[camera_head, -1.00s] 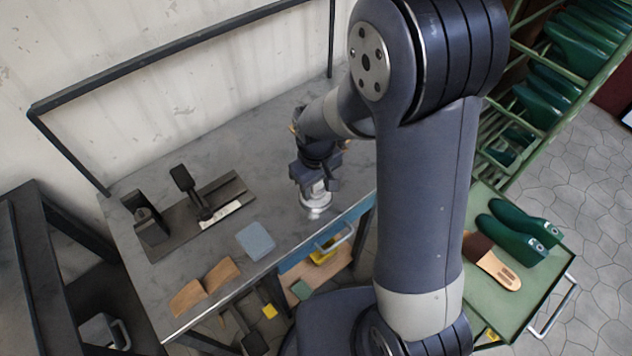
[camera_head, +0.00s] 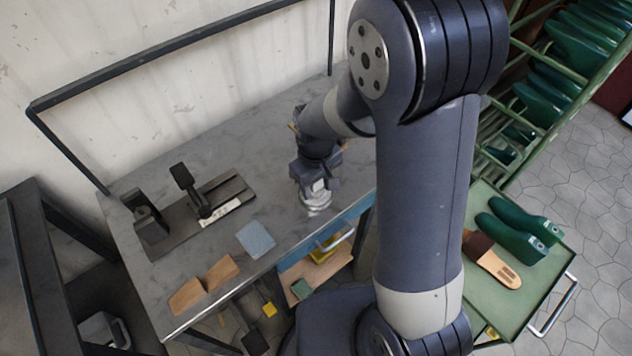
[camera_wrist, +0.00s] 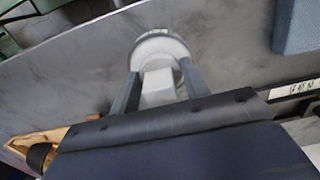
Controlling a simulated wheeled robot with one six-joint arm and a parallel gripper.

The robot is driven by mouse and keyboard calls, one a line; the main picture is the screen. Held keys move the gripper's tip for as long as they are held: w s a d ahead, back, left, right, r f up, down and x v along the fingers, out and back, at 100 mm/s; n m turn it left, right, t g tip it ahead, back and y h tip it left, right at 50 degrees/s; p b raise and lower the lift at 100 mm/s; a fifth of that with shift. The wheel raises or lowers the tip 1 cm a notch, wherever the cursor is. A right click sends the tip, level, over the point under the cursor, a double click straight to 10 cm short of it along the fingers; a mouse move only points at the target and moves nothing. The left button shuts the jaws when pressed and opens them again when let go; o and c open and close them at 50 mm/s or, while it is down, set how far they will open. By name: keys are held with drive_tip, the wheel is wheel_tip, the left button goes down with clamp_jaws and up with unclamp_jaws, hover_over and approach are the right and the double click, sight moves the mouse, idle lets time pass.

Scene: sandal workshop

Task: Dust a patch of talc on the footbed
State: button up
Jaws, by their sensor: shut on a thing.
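My gripper (camera_wrist: 162,82) is shut on a pale grey-white container with a rounded end (camera_wrist: 160,45), likely the talc shaker. In the head view, my gripper (camera_head: 316,180) is over the grey bench near its front right edge, with the container (camera_head: 316,206) below it. I cannot tell whether the container touches the bench. A tan, sole-shaped piece (camera_head: 497,268) with a dark brown end lies on the green trolley. Another tan piece (camera_wrist: 40,142) lies partly hidden beside my gripper in the wrist view; I cannot tell which is the footbed. No talc patch is visible.
The green trolley (camera_head: 500,315) carries dark green shoe lasts (camera_head: 515,238). The bench's middle is clear.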

drive_tip(key=shift+f+b, duration=0.3)
drive_tip(key=shift+f, duration=0.1)
idle(1.0)
drive_tip(key=shift+r, duration=0.1)
wheel_tip(320, 180, up, 7)
drive_tip(key=p, duration=0.5)
drive_tip(key=shift+p, duration=0.3)
idle(0.4)
drive_tip(key=w+d+f+m, duration=0.1)
drive_tip(key=w+d+m, duration=0.1)
drive_tip(key=d, duration=0.2)
drive_tip(key=w+d+f+m, duration=0.2)
drive_tip(key=d, duration=0.1)
drive_tip(key=w+d+f+m, duration=0.2)
drive_tip(key=w+d, duration=0.1)
drive_tip(key=d, duration=0.1)
drive_tip(key=shift+d+f+m, duration=0.25)
drive_tip(key=shift+d+m, duration=0.1)
drive_tip(key=shift+m, duration=0.05)
drive_tip(key=shift+s, duration=0.15)
